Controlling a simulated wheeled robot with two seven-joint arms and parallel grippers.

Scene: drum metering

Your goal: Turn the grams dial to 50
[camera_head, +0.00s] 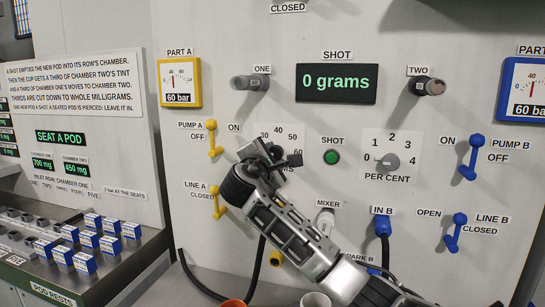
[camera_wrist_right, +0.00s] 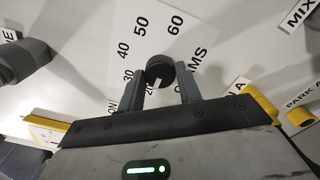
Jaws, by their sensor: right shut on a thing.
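The grams dial (camera_wrist_right: 160,70) is a dark round knob on a white scale plate, with 40, 50 and 60 readable above it in the right wrist view. A small pale mark shows on its lower part; I cannot tell which number it points to. My right gripper (camera_wrist_right: 166,88) is shut on the knob, one finger on each side. In the head view my right gripper (camera_head: 276,158) covers the knob and most of the scale plate (camera_head: 279,132). The green shot display (camera_head: 336,83) reads 0 grams. My left gripper is not in view.
Close by are the yellow pump A lever (camera_head: 212,138), yellow line A lever (camera_head: 217,202), green shot button (camera_head: 331,157) and percent dial (camera_head: 390,161). Knobs one (camera_head: 250,82) and two (camera_head: 428,87) jut out above. A rack of pods (camera_head: 90,238) stands at lower left.

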